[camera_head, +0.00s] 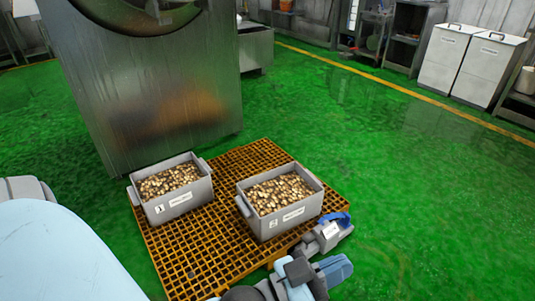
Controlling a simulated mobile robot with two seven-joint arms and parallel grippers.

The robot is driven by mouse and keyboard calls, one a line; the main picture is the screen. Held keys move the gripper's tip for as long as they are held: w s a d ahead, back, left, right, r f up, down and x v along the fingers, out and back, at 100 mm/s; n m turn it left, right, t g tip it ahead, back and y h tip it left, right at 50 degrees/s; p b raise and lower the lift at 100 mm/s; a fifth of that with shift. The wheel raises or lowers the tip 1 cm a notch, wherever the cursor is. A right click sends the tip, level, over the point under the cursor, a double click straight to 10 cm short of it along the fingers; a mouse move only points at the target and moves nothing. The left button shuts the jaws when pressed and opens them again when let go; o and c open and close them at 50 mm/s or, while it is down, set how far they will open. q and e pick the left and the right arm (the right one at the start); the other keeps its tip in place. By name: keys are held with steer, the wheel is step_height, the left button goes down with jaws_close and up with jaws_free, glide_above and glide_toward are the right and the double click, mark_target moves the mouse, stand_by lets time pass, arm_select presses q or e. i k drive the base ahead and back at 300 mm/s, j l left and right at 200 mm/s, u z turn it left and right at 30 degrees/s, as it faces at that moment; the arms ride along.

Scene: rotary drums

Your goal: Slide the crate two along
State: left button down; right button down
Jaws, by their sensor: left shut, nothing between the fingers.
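The crate labelled 2 (268,222) is a grey open box full of small brown and cream pieces. It stands upright on the right part of an orange grid pallet (190,262). The crate labelled 1 (177,207), of the same kind and also full, stands to its left on the pallet. My left gripper (306,246) is shut and empty, low by the near right corner of crate 2. I cannot tell whether it touches the crate. Its fingertips are hard to make out. My right gripper is not in view.
A large steel drum machine (150,95) stands behind crate 1, close to the pallet's far left side. Green floor (420,210) is clear to the right. White bins (468,62) and shelves stand far back, beyond a yellow line.

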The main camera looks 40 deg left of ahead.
mark_target(273, 202)
steer(key=i+u, duration=0.15)
steer(key=u, duration=0.25)
steer(key=i+u, duration=0.1)
steer(key=u, duration=0.3)
steer(key=i+l+u, duration=0.15)
steer(key=u, duration=0.25)
steer(key=i+l+u, duration=0.1)
steer(key=u, duration=0.35)
steer(key=i+l+u, duration=0.15)
steer(key=u, duration=0.25)
steer(key=i+l+u, duration=0.2)
steer(key=u, duration=0.25)
steer(key=i+l+u, duration=0.15)
steer(key=l+u, duration=0.4)
steer(key=l, duration=0.6)
